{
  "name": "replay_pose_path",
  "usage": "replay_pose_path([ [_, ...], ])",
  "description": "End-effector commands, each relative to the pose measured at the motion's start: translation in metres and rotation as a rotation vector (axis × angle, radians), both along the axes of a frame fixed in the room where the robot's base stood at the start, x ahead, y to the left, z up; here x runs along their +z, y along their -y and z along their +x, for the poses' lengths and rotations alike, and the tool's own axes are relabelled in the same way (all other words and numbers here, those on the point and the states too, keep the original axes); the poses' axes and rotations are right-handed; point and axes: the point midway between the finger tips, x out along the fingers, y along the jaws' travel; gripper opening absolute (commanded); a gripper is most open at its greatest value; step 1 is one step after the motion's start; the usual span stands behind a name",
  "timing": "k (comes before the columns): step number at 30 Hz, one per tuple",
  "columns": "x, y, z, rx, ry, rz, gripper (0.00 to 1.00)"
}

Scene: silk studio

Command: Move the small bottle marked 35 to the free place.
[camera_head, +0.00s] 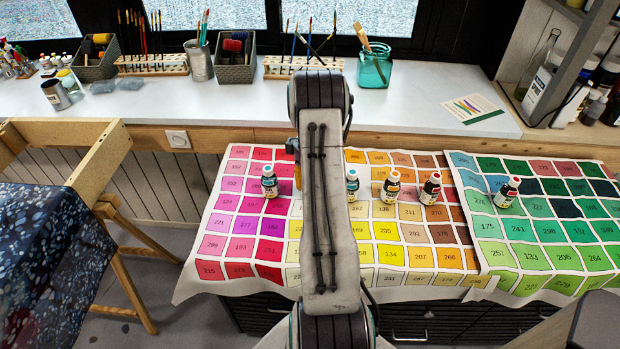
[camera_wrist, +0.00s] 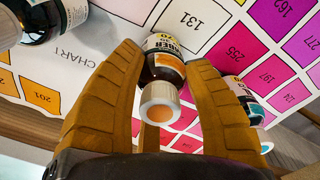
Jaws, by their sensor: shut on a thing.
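My gripper (camera_wrist: 168,92) is shut on a small bottle with an orange-topped white cap (camera_wrist: 160,103) in the wrist view. Its label is orange and white and seems to read 20. Whether it touches the chart cloth (camera_wrist: 120,10) is unclear. In the head view my arm hides the held bottle. Other small bottles stand on the chart: a teal-capped one (camera_head: 270,182), another teal one (camera_head: 352,185), an orange one (camera_head: 391,186), a dark one with a red label (camera_head: 431,188) and a red-labelled one (camera_head: 507,192). I cannot read 35 on any bottle.
The chart of numbered colour squares (camera_head: 214,235) covers the table, with many bare squares. A green chart sheet (camera_head: 575,225) lies at right. Behind, a white counter (camera_head: 230,120) holds brush racks, bins and a teal jar (camera_head: 374,68). A wooden frame (camera_head: 100,150) stands at left.

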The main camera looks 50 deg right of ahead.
Motion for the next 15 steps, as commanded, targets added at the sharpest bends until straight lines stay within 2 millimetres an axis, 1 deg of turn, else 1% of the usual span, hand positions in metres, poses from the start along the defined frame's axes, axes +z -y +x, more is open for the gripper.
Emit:
replay_pose_path([
  [2,-0.0031,0.0001,0.0001,0.000,0.000,0.000,0.10],
  [3,-0.0017,0.0000,0.0000,0.000,0.000,0.000,0.50],
  [9,-0.0015,0.0000,0.0000,0.000,0.000,0.000,0.67],
  [15,-0.0013,0.0000,0.0000,0.000,0.000,0.000,0.67],
])
